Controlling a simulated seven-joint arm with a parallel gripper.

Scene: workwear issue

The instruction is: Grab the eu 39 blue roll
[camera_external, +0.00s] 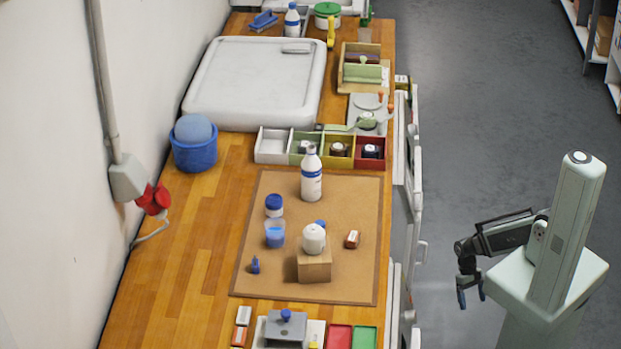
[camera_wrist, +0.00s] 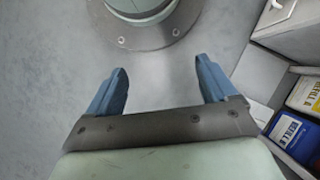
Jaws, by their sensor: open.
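No "EU 39" marking is readable, so I cannot tell which item is the EU 39 blue roll. On the brown mat (camera_external: 350,283) of the wooden bench, a small blue item (camera_external: 255,265) is at the front left. Another blue item (camera_external: 320,224) is partly hidden behind a white rounded object (camera_external: 314,238) on a cardboard block (camera_external: 314,267). My gripper (camera_external: 470,297) is off the bench, right of its edge and over the floor. In the wrist view my gripper (camera_wrist: 160,88) has its blue fingers apart, with nothing between them.
A white bottle (camera_external: 311,175), a blue-lidded jar (camera_external: 274,205), a cup of blue liquid (camera_external: 275,234) and a small brown labelled item (camera_external: 351,239) share the mat. A divided tray (camera_external: 271,146) stands behind. The wrist view shows labelled boxes (camera_wrist: 297,135) at right.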

